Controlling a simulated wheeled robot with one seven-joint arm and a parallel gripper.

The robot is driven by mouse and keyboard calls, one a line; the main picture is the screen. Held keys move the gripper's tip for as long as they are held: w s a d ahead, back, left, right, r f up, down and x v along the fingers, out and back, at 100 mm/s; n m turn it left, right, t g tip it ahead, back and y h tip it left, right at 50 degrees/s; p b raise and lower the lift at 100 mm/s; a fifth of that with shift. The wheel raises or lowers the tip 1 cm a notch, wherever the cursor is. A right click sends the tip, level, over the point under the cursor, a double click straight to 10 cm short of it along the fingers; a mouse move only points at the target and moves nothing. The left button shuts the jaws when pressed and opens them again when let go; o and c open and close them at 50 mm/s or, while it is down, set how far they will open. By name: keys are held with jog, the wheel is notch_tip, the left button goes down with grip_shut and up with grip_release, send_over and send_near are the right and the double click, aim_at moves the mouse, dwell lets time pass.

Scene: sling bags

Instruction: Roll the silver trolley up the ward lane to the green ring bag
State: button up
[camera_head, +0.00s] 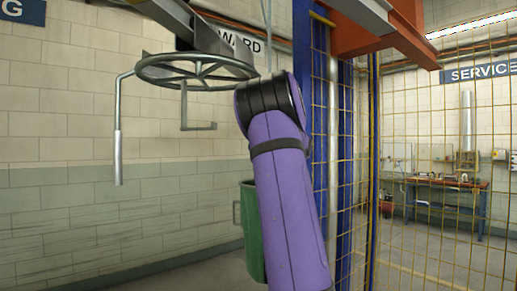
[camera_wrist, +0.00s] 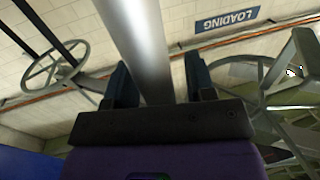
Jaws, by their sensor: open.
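My gripper (camera_wrist: 158,90) is open in the wrist view, one dark finger on each side of a thick silver bar (camera_wrist: 140,40). Whether the fingers touch the bar is unclear. In the head view, my purple arm hides the gripper. A grey spoked wheel (camera_head: 195,71) hangs overhead there, with a silver rod (camera_head: 118,157) hanging at its left and a grey hook (camera_head: 199,126) below. I cannot tell whether this is the silver trolley. A green container-like thing (camera_head: 252,232) with a side handle is partly behind my arm; I cannot tell whether it is the ring bag.
Spoked wheels also show at left (camera_wrist: 55,66) and right (camera_wrist: 265,90) in the wrist view. A yellow mesh fence (camera_head: 430,200) and blue post (camera_head: 312,110) stand right of my arm. A workbench (camera_head: 447,190) is behind the mesh. Floor at lower left looks clear.

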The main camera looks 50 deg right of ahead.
jog(key=shift+s, duration=0.1)
jog(key=s, duration=1)
jog(key=shift+s, duration=0.3)
jog(key=shift+c, duration=0.2)
